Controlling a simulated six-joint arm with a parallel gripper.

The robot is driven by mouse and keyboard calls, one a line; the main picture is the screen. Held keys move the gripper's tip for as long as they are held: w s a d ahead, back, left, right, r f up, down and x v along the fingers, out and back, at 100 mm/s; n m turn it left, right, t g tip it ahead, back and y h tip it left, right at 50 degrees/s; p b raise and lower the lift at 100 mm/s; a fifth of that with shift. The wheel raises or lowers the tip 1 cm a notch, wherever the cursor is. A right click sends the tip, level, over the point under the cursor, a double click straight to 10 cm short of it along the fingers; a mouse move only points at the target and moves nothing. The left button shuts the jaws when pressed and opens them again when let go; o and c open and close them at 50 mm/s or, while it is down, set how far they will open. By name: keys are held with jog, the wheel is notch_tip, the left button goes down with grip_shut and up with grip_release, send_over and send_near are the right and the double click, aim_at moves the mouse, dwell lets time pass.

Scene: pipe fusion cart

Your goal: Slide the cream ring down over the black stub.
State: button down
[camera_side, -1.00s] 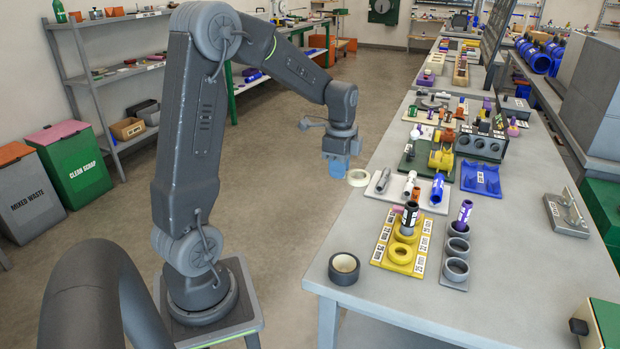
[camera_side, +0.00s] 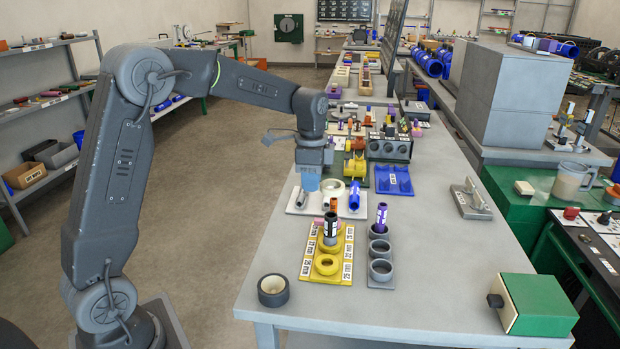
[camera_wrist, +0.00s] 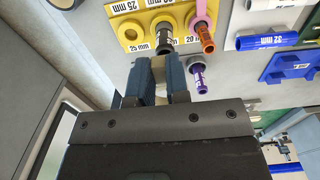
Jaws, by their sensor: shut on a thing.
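My gripper (camera_side: 309,184) is shut on the cream ring (camera_side: 332,187), which sticks out to the right of the blue fingers. In the wrist view, the ring (camera_wrist: 158,68) shows nearly edge-on between the fingertips (camera_wrist: 158,88). The black stub (camera_side: 331,230) stands upright on the yellow board (camera_side: 310,268), with a white label on its side. It also shows in the wrist view (camera_wrist: 164,42), just beyond the ring. The ring is above and apart from the stub; I cannot tell whether their centres line up.
An orange stub with a pink ring (camera_wrist: 203,30) stands close to the black stub. A grey holder (camera_side: 380,271) with a purple stub (camera_side: 381,217) is to the right. A black tape roll (camera_side: 273,290) lies near the table's front-left corner.

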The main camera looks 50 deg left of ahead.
jog(key=shift+f, duration=2.6)
jog(key=shift+f, duration=1.7)
jog(key=c, duration=1)
grip_release()
jog(key=shift+c, duration=0.2)
